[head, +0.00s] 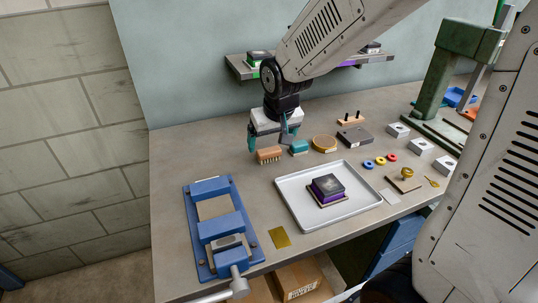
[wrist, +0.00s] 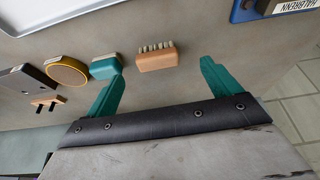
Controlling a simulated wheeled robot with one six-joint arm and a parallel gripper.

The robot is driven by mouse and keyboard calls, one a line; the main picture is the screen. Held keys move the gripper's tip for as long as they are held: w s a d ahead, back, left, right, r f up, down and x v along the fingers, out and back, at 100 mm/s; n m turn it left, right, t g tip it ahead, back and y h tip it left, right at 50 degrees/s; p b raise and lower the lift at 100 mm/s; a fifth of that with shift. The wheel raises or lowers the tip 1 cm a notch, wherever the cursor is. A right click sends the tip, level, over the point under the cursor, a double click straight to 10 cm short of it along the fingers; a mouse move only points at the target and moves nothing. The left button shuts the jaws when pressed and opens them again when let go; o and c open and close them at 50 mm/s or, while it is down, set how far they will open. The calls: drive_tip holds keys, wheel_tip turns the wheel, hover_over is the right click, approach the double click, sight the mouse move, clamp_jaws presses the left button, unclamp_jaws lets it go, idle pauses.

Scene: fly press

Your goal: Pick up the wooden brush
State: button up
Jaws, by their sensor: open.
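The wooden brush (head: 268,154) lies on the grey bench with its pale bristles towards the front edge. In the wrist view the brush (wrist: 157,60) shows whole, beyond and between the fingertips. My gripper (head: 268,146) is above and just behind the brush, with its jaws open and empty. In the wrist view my gripper (wrist: 164,68) shows two teal fingers, one on each side of the brush. No contact with the brush shows. How far the fingertips are above the bench I cannot tell.
A teal block (head: 299,147) sits close right of the brush; in the wrist view it overlaps the left finger. A round yellow-rimmed tin (head: 324,143) is beyond it. A white tray (head: 285,190) with a dark-topped box and a blue vise fixture (head: 190,225) stand nearer the front.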

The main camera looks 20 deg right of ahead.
sight(269, 149)
drive_tip(key=shift+t, duration=0.3)
drive_tip(key=x, duration=0.7)
drive_tip(key=shift+w+d+f, duration=0.2)
drive_tip(key=shift+w+d, duration=0.15)
drive_tip(key=shift+w, duration=0.2)
drive_tip(key=c, duration=1.1)
drive_tip(key=shift+c, duration=0.2)
drive_tip(key=shift+r, duration=0.2)
